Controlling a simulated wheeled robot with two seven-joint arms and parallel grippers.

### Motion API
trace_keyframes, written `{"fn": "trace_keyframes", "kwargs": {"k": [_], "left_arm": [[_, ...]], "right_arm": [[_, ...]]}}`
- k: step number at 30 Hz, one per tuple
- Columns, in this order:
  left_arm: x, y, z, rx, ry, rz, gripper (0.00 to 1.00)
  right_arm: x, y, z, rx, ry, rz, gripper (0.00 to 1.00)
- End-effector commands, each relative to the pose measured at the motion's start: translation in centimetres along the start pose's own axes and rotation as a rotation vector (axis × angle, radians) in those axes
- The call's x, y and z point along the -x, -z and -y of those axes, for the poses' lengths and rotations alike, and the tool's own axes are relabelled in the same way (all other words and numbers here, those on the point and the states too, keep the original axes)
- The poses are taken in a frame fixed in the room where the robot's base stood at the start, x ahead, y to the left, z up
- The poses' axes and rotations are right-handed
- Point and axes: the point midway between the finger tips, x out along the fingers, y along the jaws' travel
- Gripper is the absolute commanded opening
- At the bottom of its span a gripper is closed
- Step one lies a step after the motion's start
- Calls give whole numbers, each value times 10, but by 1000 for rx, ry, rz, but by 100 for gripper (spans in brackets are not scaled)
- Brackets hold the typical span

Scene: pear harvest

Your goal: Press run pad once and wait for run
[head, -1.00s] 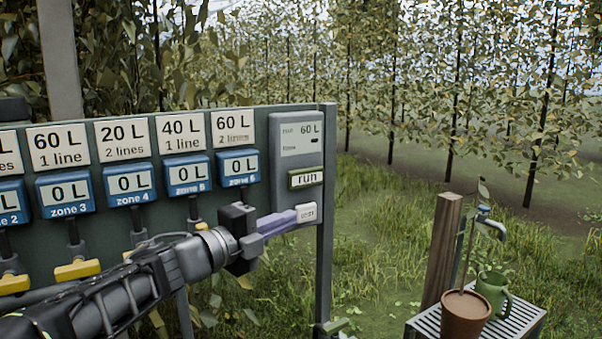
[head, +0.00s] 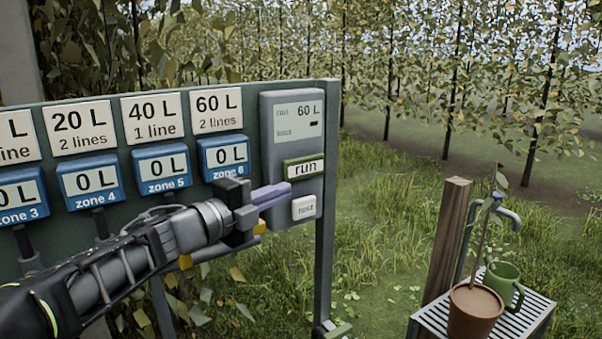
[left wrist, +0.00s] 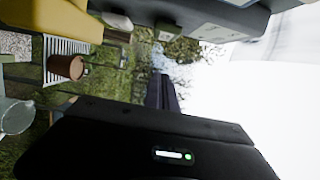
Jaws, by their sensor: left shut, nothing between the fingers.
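The run pad (head: 304,168) is a white label reading "run" in a green frame on the grey control box at the right end of the board. Above it the display (head: 297,122) reads 60 L on its top line. A white reset-like button (head: 304,207) sits below the pad; its small text is hard to read. My left gripper (head: 288,190) is shut and empty, its purple fingers pointing right, just below and left of the run pad. I cannot tell whether the fingertips touch the box. My right gripper is not in view.
The board (head: 90,139) carries blue zone counters (head: 224,157), those in view reading 0 L, under white litre cards. At right, a slatted stand (head: 540,312) holds a brown pot (head: 475,312) and a green mug (head: 504,281) beside a wooden post (head: 447,240) and tap. Grass lies between.

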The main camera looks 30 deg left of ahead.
Motion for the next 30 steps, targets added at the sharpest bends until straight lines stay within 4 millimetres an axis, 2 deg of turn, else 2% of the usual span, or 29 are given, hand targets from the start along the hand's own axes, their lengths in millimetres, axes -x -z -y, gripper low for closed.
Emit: {"fn": "trace_keyframes", "kwargs": {"k": [8, 18, 21, 24, 30], "left_arm": [[-33, 0, 0, 2, -1, -2, 0], [-101, 1, 1, 4, -1, -3, 0], [-102, -20, 3, 2, -1, 3, 0], [-105, -30, 2, 1, -1, 2, 0], [-107, -39, 1, 1, 1, 0, 0]], "right_arm": [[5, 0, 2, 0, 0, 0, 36], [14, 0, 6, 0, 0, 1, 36], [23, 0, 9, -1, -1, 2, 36], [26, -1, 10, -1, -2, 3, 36], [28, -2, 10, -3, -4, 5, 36]]}}
